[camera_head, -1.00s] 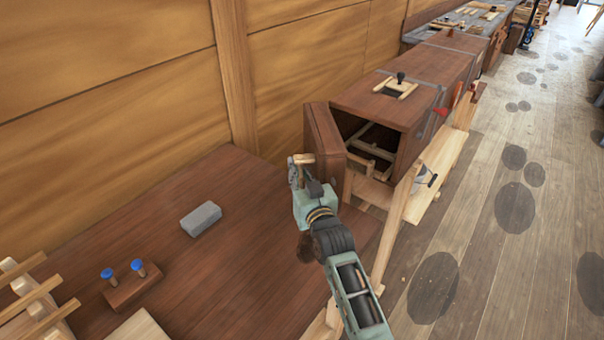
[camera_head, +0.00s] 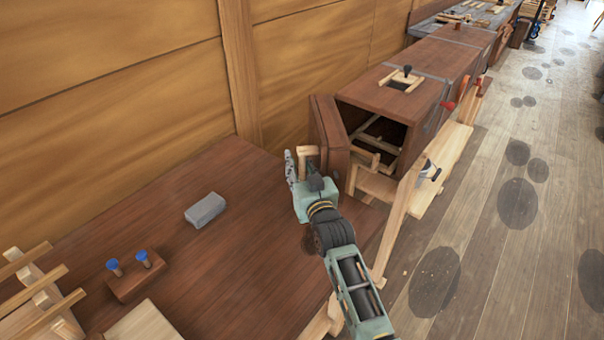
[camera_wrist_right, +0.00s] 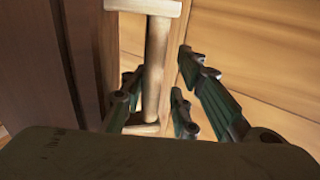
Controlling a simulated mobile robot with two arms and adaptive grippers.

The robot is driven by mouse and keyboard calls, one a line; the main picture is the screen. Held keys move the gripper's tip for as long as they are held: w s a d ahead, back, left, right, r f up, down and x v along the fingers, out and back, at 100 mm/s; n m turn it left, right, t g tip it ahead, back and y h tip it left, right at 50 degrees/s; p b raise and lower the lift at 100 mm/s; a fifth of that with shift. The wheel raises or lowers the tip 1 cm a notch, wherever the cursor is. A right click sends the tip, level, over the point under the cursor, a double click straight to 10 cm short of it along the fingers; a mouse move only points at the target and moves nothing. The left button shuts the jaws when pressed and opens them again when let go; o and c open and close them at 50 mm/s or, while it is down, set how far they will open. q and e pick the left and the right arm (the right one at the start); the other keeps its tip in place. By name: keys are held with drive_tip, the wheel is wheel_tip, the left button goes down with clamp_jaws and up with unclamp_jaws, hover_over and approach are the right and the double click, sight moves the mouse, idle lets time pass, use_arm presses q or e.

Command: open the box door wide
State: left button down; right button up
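The brown wooden box (camera_head: 400,93) stands along the wall, its near end open, showing a dark inside with pale slats. Its door (camera_head: 331,137) stands swung out on the wall side, at an angle to the opening. A pale wooden handle (camera_head: 308,153) is on the door's outer face; it shows large in the right wrist view (camera_wrist_right: 157,62). My right gripper (camera_head: 299,163) is at the handle. In the wrist view its fingers (camera_wrist_right: 158,98) are apart, with the handle's bar between them, nearer the left fingers, and a gap on the right. My left gripper is not in view.
A brown bench top (camera_head: 240,250) lies below, with a grey block (camera_head: 205,210) and a blue-pegged wooden block (camera_head: 135,277). The plank wall (camera_head: 120,110) is close behind the door. A pale trestle (camera_head: 405,210) stands below the box. Floor is open at right.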

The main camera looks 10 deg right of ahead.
drive_tip(key=shift+s+d, duration=0.1)
drive_tip(key=shift+s, duration=0.15)
drive_tip(key=s+d, duration=0.1)
drive_tip(key=s, duration=1)
drive_tip(key=shift+s+d, duration=0.2)
drive_tip(key=shift+c, duration=0.5)
drive_tip(key=shift+d+f, duration=0.2)
drive_tip(key=shift+d, duration=0.1)
drive_tip(key=shift+c, duration=1)
drive_tip(key=d+f+m, duration=0.1)
drive_tip(key=d+m, duration=0.1)
drive_tip(key=d, duration=0.1)
drive_tip(key=s+d+f+m, duration=0.1)
drive_tip(key=d+m, duration=0.1)
drive_tip(key=d, duration=0.1)
drive_tip(key=s+d+f+m, duration=0.1)
drive_tip(key=d+m, duration=0.1)
drive_tip(key=m, duration=0.1)
drive_tip(key=shift+s+d+b, duration=0.1)
drive_tip(key=shift+d+b, duration=0.3)
clamp_jaws()
drive_tip(key=s+d+r+m, duration=0.2)
drive_tip(key=d+r+m, duration=0.1)
drive_tip(key=d+m, duration=0.8)
drive_tip(key=w+a+p, duration=0.3)
drive_tip(key=w+a, duration=0.2)
drive_tip(key=w, duration=0.4)
drive_tip(key=shift+w+a+f+y, duration=0.2)
drive_tip(key=shift+w+a+y, duration=0.1)
drive_tip(key=shift+w+a, duration=0.1)
